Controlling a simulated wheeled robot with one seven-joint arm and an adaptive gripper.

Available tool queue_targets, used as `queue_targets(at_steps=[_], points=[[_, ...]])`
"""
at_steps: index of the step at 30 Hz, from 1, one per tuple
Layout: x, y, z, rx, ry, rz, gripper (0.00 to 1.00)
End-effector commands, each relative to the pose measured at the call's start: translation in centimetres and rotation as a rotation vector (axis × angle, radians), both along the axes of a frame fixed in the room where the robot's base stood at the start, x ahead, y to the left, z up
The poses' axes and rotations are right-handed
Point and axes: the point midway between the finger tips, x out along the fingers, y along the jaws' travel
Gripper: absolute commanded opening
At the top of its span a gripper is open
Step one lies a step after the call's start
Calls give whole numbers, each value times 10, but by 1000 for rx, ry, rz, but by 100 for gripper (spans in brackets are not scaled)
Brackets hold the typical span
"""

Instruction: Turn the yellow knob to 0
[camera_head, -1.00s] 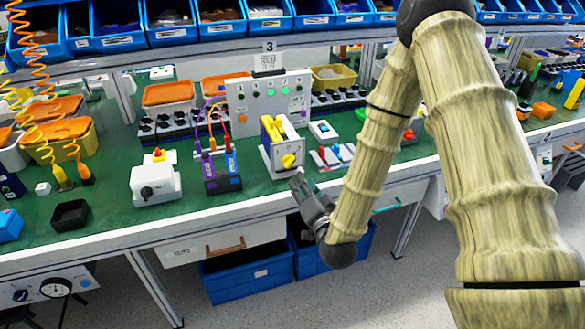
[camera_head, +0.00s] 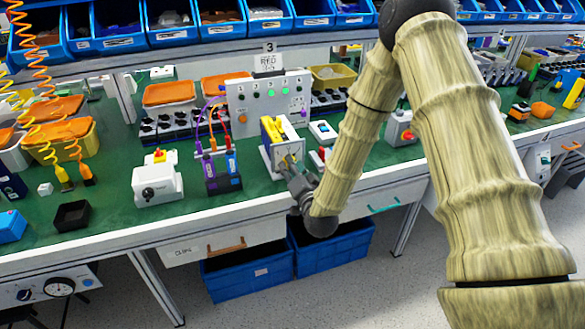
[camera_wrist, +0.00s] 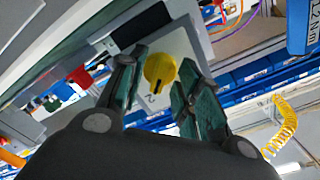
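The yellow knob (camera_wrist: 159,69) sits on the pale front plate (camera_wrist: 181,43) of a small upright switch unit. In the wrist view a dark mark on the knob points toward a printed 2. My gripper (camera_wrist: 161,62) is open, with one green-padded finger on each side of the knob; I cannot tell whether either touches it. In the head view my gripper (camera_head: 291,170) is right in front of the switch unit (camera_head: 288,149) and hides most of the knob. The 0 marking cannot be made out.
A white box with a black knob (camera_head: 157,181) is farther left. Small coloured switches (camera_head: 318,157) stand close on the right. The bench's front edge runs below my gripper.

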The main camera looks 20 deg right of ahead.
Motion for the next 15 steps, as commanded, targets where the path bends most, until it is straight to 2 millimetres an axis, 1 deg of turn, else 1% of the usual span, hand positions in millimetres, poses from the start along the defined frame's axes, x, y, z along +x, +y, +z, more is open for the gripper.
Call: queue_targets(at_steps=[1,2,6,7,15], points=[[0,0,0,0,0,0,34],[0,0,0,0,0,0,30],[0,0,0,0,0,0,5],[0,0,0,0,0,0,0],[0,0,0,-8,0,0,0]])
